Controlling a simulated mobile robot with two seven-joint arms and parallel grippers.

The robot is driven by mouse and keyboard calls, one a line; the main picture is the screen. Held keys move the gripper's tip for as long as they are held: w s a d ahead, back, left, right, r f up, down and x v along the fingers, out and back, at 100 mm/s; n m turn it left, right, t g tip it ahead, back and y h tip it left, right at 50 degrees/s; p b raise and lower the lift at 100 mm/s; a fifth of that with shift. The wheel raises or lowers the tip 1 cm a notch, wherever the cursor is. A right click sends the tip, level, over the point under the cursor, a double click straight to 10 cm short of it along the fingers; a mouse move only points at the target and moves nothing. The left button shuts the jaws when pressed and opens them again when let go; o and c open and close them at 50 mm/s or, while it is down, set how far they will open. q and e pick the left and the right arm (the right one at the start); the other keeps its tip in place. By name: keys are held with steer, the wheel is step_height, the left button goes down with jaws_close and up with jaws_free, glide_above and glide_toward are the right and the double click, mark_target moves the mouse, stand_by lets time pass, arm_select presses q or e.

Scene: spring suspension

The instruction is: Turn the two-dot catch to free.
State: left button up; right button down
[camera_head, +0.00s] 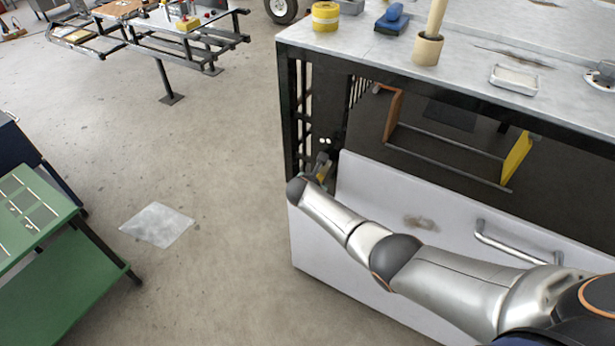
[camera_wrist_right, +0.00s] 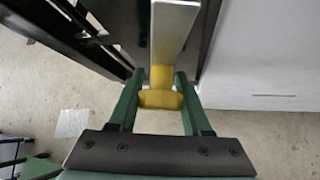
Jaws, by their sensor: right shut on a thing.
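The two-dot catch (camera_head: 322,160) is on the dark upright panel at the left end of the workbench, just under two pale dots (camera_head: 325,140). In the right wrist view its flat metal lever (camera_wrist_right: 173,32) ends in a yellow grip (camera_wrist_right: 160,98). My right gripper (camera_wrist_right: 161,86) has its green fingers on both sides of the yellow grip and is shut on it. In the head view the gripper (camera_head: 314,178) is small and partly hidden by my right wrist. The catch's exact angle is hard to tell. My left gripper is out of view.
A white drawer front (camera_head: 400,222) with a bar handle stands right beside the catch. Dark frame posts (camera_head: 291,120) are close on its left. The bench top (camera_head: 465,75) holds several small items. A green cart (camera_head: 55,265) stands at the left; open floor lies between.

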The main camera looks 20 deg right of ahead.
steer(key=shift+s+d+n+g+h+b, duration=0.2)
steer(key=shift+n+g+h+b, duration=0.5)
steer(key=shift+g+b, duration=0.25)
steer(key=shift+c, duration=1.7)
jaws_free()
